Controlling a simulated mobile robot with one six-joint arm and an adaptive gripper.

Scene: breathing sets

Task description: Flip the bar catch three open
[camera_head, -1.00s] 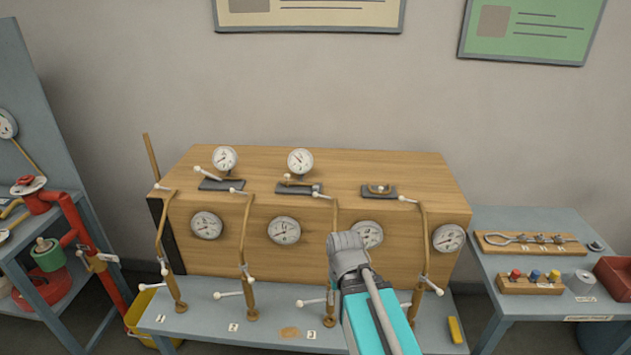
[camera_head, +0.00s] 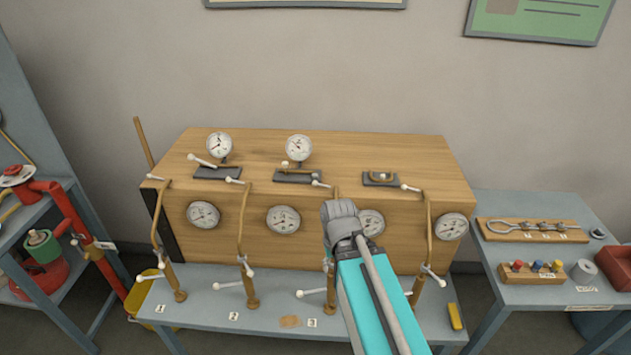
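My gripper (camera_head: 341,215) is in front of the wooden chest (camera_head: 270,254), by the third pipe (camera_head: 331,292) and overlapping the right-middle gauge (camera_head: 371,223). I see it from behind, so its fingertips and any gap are hidden. The third pipe stands behind the card marked 3 (camera_head: 312,323). It has a white-tipped lever at its top (camera_head: 321,185) and another low down (camera_head: 312,294); its middle is partly hidden by my gripper. I cannot tell which part is bar catch three.
Similar pipes with levers stand at left (camera_head: 160,235), centre-left (camera_head: 243,235) and right (camera_head: 429,225). Gauges line the chest front. A yellow block (camera_head: 455,317) lies on the bench at right. A side table (camera_head: 490,205) holds tools. Red piping (camera_head: 72,220) stands at left.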

